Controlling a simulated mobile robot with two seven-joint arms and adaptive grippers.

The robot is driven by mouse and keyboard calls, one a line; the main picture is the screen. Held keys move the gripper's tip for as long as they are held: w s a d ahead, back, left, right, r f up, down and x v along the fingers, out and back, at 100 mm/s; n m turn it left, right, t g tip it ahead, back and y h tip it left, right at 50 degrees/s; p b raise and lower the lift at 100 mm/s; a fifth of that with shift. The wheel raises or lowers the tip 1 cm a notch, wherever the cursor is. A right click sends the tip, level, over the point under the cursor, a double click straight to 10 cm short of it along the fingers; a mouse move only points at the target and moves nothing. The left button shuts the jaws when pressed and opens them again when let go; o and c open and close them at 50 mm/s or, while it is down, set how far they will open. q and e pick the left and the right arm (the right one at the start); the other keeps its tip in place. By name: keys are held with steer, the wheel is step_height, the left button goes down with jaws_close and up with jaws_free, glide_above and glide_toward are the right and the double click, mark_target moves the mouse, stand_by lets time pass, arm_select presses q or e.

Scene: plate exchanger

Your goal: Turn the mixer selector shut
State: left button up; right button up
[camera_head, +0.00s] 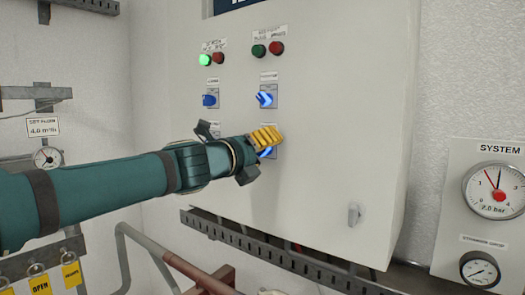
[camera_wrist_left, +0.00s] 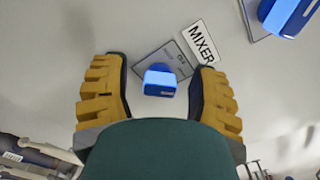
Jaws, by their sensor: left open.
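The mixer selector is a blue knob (camera_wrist_left: 160,81) on a grey plate, beside a white label (camera_wrist_left: 201,42) reading MIXER, in the left wrist view. In the head view the selector (camera_head: 268,153) shows only in part behind my left gripper (camera_head: 264,138). My left gripper has yellow ribbed fingers and is open. In the left wrist view its fingers stand on either side of the knob, with gaps between them and the knob. I cannot tell how far the fingertips are from the panel. My right gripper is not in view.
Another blue selector (camera_head: 266,98) sits just above, and one (camera_head: 209,100) to its left. Lit green (camera_head: 205,60) and red (camera_head: 277,48) buttons are higher on the white cabinet (camera_head: 340,120). A perforated rail (camera_head: 290,258) and pipes run below. A SYSTEM gauge (camera_head: 495,190) is at right.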

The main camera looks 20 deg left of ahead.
arm_select(q)
steer(key=shift+w, duration=0.1)
steer(key=shift+c, duration=0.4)
jaws_close()
steer(key=shift+r+n, duration=0.1)
steer(key=shift+n, duration=0.3)
steer(key=n+p, duration=0.1)
steer(key=n, duration=0.1)
steer(key=shift+n, duration=0.4)
steer(key=n+p, duration=0.2)
steer(key=n, duration=0.3)
steer(key=shift+n, duration=0.3)
steer(key=n+p, duration=0.2)
steer(key=n, duration=0.3)
steer(key=shift+f+n+p, duration=0.2)
steer(key=shift+n+p, duration=0.6)
steer(key=shift+n, duration=1.2)
